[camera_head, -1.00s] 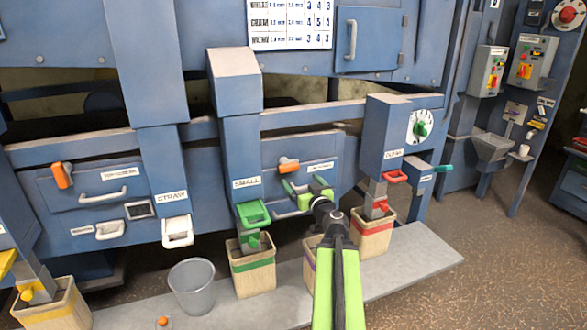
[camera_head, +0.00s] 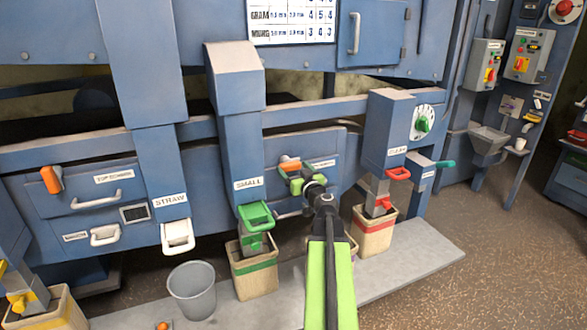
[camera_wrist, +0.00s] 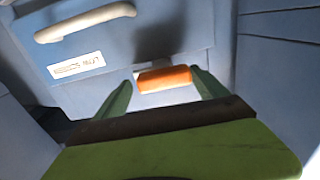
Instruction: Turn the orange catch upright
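The orange catch (camera_head: 290,165) sits on the blue drawer front right of the SMALL chute. It lies tilted nearer to level than upright. In the wrist view the orange catch (camera_wrist: 165,79) shows as a short block lying across the picture. My gripper (camera_head: 301,180) is right at the catch in the head view and partly covers it. In the wrist view my gripper (camera_wrist: 166,92) is open, with one green finger on each side of the catch. I see small gaps beside it; I cannot tell whether either finger touches it.
Another orange catch (camera_head: 50,179) stands nearly upright on the left drawer. A green chute flap (camera_head: 256,215) and a red one (camera_head: 398,174) stick out on either side of my arm. Wooden bins (camera_head: 253,272) and a grey bucket (camera_head: 192,291) stand below. A white handle (camera_wrist: 85,22) shows in the wrist view.

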